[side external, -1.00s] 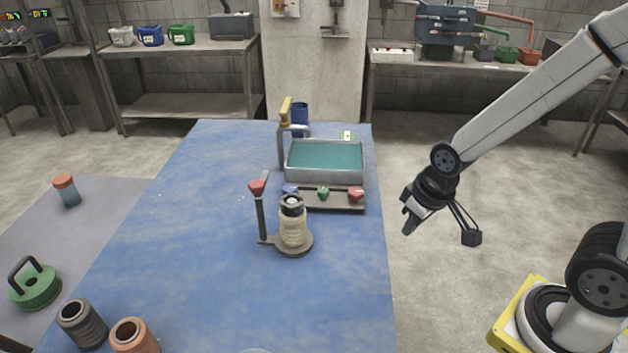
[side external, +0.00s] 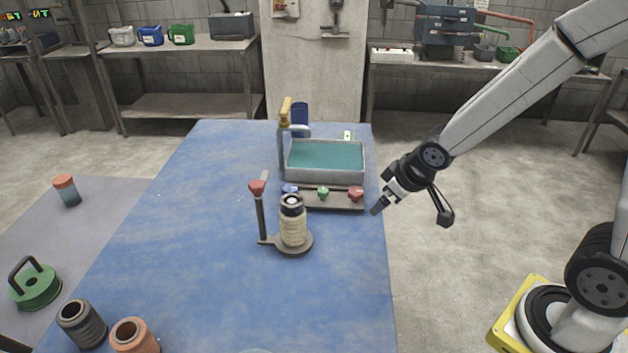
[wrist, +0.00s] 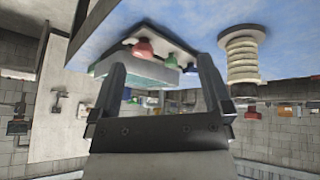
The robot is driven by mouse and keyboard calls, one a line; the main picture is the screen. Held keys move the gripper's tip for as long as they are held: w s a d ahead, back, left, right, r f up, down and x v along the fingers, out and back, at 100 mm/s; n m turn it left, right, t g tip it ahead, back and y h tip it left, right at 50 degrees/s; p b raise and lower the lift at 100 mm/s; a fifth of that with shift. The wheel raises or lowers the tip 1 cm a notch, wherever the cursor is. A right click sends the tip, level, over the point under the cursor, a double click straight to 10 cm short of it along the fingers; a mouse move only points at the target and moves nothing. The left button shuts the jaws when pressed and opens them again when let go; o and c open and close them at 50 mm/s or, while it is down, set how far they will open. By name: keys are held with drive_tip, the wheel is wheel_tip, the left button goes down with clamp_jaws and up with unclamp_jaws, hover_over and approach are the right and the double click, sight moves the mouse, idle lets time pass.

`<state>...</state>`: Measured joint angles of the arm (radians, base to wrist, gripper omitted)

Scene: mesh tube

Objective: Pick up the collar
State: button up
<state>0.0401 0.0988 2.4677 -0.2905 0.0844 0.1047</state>
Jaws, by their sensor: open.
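I cannot tell for certain which piece is the collar. Small blue (side external: 290,189), green (side external: 323,193) and red (side external: 356,194) pieces sit on a low dark rack (side external: 335,205). A ribbed cream tube (side external: 292,229) with a dark top stands upright on a round base, left of the rack. It shows at the upper right of the wrist view (wrist: 243,55). My gripper (side external: 378,207) is open and empty, near the table's right edge, to the right of the rack. In the wrist view my gripper's fingers (wrist: 162,80) are apart, with the rack's coloured pieces beyond them.
A grey tray (side external: 325,177) with a teal inside lies behind the rack. A post with a red cone top (side external: 258,190) rises beside the tube. Dark (side external: 82,322) and orange (side external: 133,335) hollow cylinders stand at the front left. The blue table's left middle is clear.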

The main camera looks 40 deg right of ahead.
drive_tip(key=w+r+n+t+y, duration=0.1)
drive_tip(key=w+r+n+t, duration=0.15)
drive_tip(key=w, duration=0.45)
drive_tip(key=n+g+y, duration=0.3)
drive_tip(key=n+y, duration=0.7)
drive_tip(key=y, duration=0.2)
approach(288, 201)
drive_tip(key=a+f, duration=0.1)
drive_tip(key=shift+m, duration=0.25)
drive_tip(key=shift+x, duration=4.05)
drive_tip(key=shift+w+r, duration=0.1)
clamp_jaws()
drive_tip(key=shift+r, duration=0.2)
